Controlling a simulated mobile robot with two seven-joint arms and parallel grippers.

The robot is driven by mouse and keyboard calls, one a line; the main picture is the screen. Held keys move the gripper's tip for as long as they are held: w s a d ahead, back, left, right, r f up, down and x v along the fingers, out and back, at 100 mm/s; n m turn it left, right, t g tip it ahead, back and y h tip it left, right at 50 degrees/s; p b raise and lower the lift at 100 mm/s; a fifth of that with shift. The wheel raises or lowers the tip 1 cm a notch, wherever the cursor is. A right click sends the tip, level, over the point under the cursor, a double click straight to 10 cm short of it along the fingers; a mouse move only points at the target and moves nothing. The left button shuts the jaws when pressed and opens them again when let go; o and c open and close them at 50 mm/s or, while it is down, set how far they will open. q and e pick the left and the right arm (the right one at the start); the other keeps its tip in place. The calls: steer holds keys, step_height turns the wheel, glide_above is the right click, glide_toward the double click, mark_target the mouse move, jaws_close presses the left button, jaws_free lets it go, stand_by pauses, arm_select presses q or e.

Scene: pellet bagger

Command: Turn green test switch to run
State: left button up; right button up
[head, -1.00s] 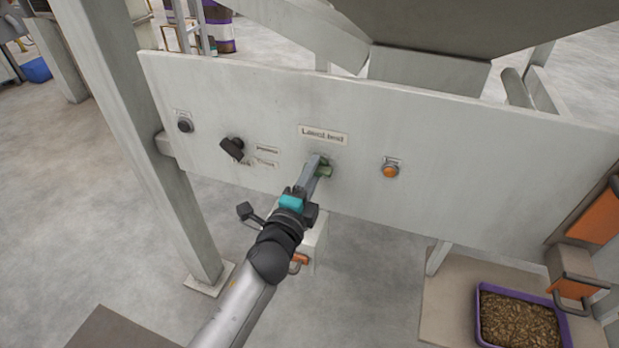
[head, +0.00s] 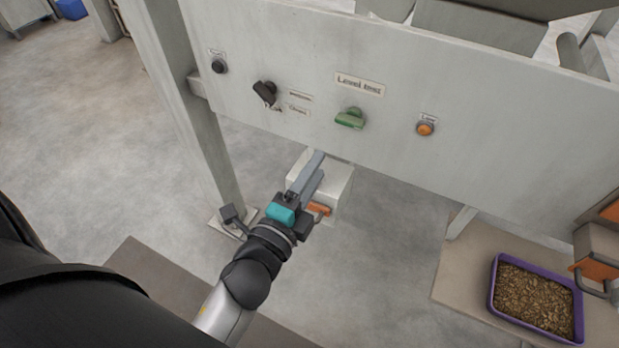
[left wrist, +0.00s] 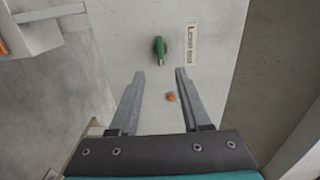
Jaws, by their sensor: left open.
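The green test switch (head: 350,118) is on the grey panel (head: 470,120), just below the "Level test" label (head: 359,84). Its handle lies nearly level and slightly tilted in the head view. The switch also shows in the left wrist view (left wrist: 160,50), beyond the fingertips and roughly between them. My left gripper (head: 316,165) is open and empty, below and in front of the switch, apart from it. Its two spread fingers show in the left wrist view (left wrist: 160,75). My right gripper does not show.
A black selector knob (head: 265,93) and a dark button (head: 219,66) sit left of the switch. An orange button (head: 425,128) sits to its right. A pale box with an orange handle (head: 319,209) is behind my left gripper. A purple tray of pellets (head: 492,290) stands lower right.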

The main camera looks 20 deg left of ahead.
arm_select(q)
steer(key=shift+s, duration=0.85)
steer(key=shift+f, duration=0.1)
steer(key=s+d+f+n+g, duration=0.1)
steer(key=s+f+n+g, duration=0.2)
steer(key=f, duration=0.8)
steer(key=s+f+n+g, duration=0.3)
steer(key=f, duration=0.7)
steer(key=s+d+f+n+g, duration=0.1)
steer(key=s+f+n+g, duration=0.2)
steer(key=f, duration=0.8)
steer(key=s+a+f+n+g, duration=0.2)
steer(key=s+f, duration=0.5)
steer(key=s, duration=0.4)
steer(key=s+a+f+n+g, duration=0.3)
steer(key=s+f+g, duration=0.3)
steer(key=s, duration=0.5)
steer(key=shift+a+f+n+y, duration=0.2)
steer(key=shift+f+n+y, duration=0.1)
steer(key=shift+f+n, duration=0.55)
